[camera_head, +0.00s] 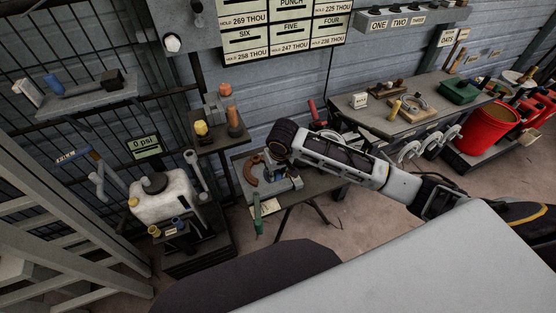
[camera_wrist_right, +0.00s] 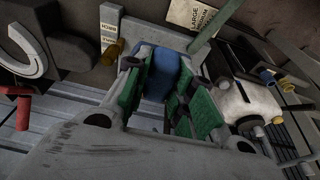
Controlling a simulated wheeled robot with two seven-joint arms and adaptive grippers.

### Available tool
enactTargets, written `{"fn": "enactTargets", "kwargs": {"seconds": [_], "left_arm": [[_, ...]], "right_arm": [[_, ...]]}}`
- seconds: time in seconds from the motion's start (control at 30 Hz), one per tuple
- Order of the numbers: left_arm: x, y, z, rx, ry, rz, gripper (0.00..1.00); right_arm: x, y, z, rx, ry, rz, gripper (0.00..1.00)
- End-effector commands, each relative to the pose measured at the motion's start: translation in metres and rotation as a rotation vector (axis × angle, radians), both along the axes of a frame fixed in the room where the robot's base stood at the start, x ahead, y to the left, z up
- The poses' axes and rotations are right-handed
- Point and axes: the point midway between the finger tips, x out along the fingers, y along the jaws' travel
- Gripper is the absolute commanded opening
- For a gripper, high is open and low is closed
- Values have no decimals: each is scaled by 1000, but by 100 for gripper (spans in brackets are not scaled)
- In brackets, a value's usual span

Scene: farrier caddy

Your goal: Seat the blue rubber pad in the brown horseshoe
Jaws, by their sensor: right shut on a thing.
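The brown horseshoe (camera_head: 250,174) lies on the small grey stand in the middle of the head view, just left of my right gripper. My right gripper (camera_head: 274,171) points down over this stand, and my wrist and forearm cover part of it. In the right wrist view, my right gripper (camera_wrist_right: 160,88) has its green-padded fingers shut on the blue rubber pad (camera_wrist_right: 156,80). The fingers hide part of the pad. I cannot make out the horseshoe in the wrist view, nor tell whether the pad touches it. My left gripper is not in view.
The stand (camera_head: 311,193) has a green-handled tool (camera_head: 259,222) at its front left. A white tank (camera_head: 165,199) stands to the left. A workbench (camera_head: 420,108) with a green box (camera_head: 460,92) runs along the wall at right, beside a red bucket (camera_head: 487,127).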

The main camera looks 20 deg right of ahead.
Motion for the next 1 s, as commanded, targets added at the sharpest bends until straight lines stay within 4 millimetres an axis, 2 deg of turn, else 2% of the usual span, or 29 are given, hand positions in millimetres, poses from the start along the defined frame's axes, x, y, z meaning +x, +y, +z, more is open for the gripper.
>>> {"fn": "enactTargets", "kwargs": {"seconds": [0.03, 0.17, 0.33, 0.5, 0.6, 0.77, 1.0], "left_arm": [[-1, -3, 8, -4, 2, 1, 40], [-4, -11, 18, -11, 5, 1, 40], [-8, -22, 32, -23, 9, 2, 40], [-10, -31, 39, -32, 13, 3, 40], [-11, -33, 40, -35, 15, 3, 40], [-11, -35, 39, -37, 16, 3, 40], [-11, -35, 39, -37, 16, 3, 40]], "right_arm": [[-3, 2, -2, 0, 3, 2, 0], [-9, 10, -17, 1, 4, 8, 0], [-16, 19, -47, 4, 6, 16, 0], [-12, 25, -80, 4, 2, 15, 0], [-6, 26, -92, 3, 0, 10, 0], [3, 29, -104, 1, -2, 3, 0], [11, 32, -106, 2, -2, -4, 0]]}}
